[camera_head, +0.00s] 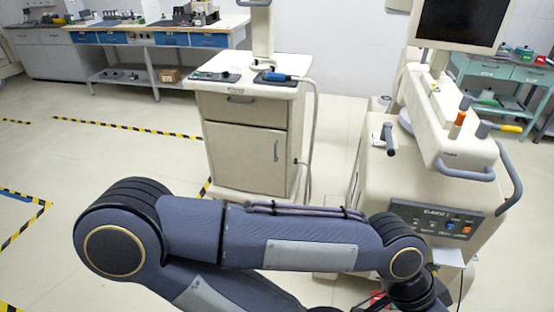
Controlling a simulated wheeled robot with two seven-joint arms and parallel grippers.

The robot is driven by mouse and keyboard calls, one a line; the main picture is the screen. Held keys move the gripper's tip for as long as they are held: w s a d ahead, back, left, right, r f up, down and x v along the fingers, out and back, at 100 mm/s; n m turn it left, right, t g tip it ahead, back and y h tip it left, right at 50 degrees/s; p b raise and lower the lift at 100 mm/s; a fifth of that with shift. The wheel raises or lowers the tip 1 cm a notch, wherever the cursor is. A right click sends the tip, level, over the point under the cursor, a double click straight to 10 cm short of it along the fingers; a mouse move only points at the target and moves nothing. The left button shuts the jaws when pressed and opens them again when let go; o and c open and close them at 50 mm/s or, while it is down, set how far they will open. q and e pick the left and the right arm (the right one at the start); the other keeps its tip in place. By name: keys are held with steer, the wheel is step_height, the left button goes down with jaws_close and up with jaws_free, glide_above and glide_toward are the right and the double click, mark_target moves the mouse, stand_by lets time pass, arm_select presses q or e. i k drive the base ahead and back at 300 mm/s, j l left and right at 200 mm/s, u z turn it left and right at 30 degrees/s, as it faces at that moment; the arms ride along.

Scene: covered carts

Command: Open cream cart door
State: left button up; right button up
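The cream cart (218,140) stands upright a little left of the picture's middle. Its door (245,157) is below a drawer (240,110) and looks shut. A grey vertical handle (276,151) is on the right side of the door. One of my arms, dark blue-grey, lies across the foreground in front of the cart's lower part. The arm ends in dark parts at the lower right, cut by the picture edge. No gripper fingers show, and none touch the handle.
A large cream machine (370,190) with a screen stands close on the right of the cart. A workbench (150,40) is at the back left, and a teal table (500,70) at the far right. Floor (110,160) with yellow-black tape is free on the left.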

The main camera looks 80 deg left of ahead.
mark_target(248, 158)
steer(key=u, duration=3.15)
steer(key=i+l+u, duration=0.1)
steer(key=i, duration=0.45)
steer(key=i+l+u, duration=0.15)
steer(key=i, duration=0.35)
steer(key=i+l+u, duration=0.1)
steer(key=i, duration=0.45)
steer(key=i+l+u, duration=0.1)
steer(key=i+l, duration=0.15)
steer(key=i, duration=0.25)
